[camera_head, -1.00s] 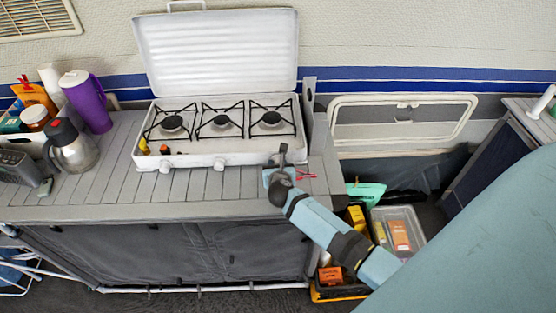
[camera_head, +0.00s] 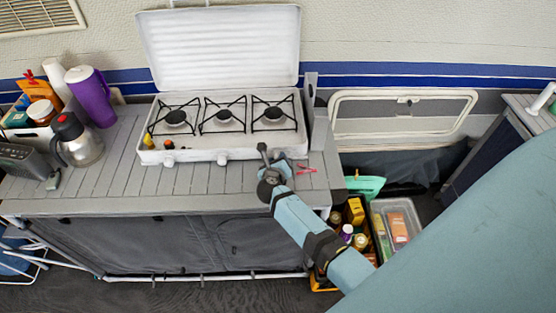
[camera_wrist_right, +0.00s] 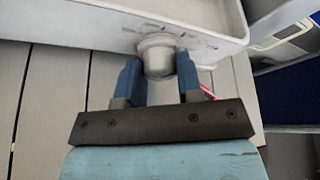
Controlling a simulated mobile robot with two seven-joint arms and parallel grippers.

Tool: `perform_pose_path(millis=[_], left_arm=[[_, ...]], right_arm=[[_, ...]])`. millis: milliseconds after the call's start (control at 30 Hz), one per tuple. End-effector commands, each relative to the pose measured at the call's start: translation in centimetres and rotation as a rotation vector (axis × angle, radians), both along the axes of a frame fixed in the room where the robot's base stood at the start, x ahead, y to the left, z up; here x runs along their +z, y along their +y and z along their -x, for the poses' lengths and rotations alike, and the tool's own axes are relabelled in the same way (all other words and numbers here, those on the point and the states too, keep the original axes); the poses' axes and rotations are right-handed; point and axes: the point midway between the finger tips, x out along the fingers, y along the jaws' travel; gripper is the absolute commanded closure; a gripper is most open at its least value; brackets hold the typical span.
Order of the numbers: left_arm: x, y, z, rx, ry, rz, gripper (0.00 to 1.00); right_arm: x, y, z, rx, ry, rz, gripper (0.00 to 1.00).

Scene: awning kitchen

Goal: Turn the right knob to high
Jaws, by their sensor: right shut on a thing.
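A white three-burner stove (camera_head: 192,151) with its lid raised stands on the grey slatted counter. Its left knob (camera_head: 168,160) and middle knob (camera_head: 222,159) show on the front panel. The right knob (camera_wrist_right: 158,55) shows in the right wrist view, with one blue finger on each side of it. My right gripper (camera_head: 264,155) is at the right end of the stove front and hides that knob in the head view. In the right wrist view my gripper (camera_wrist_right: 159,75) is shut on the knob. The knob's setting cannot be read. My left gripper is not in view.
A red item (camera_head: 305,169) lies on the counter just right of my gripper. A purple pitcher (camera_head: 91,97) and a steel jug (camera_head: 80,142) stand at the left. Crates of goods, including a clear bin (camera_head: 415,214), sit on the floor at the right.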

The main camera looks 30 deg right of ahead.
Motion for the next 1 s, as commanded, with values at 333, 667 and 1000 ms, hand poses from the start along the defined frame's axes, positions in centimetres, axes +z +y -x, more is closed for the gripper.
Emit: perform_pose_path(millis=[333,667,1000], left_arm=[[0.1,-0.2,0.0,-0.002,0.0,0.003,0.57],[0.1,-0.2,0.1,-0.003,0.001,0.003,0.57],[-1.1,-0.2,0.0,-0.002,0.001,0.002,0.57]], right_arm=[[-0.1,0.0,0.0,0.001,0.001,0.0,0.64],[0.0,0.0,0.0,0.0,0.0,0.0,0.41],[-0.2,-0.3,0.1,0.003,-0.116,-0.183,0.41]])
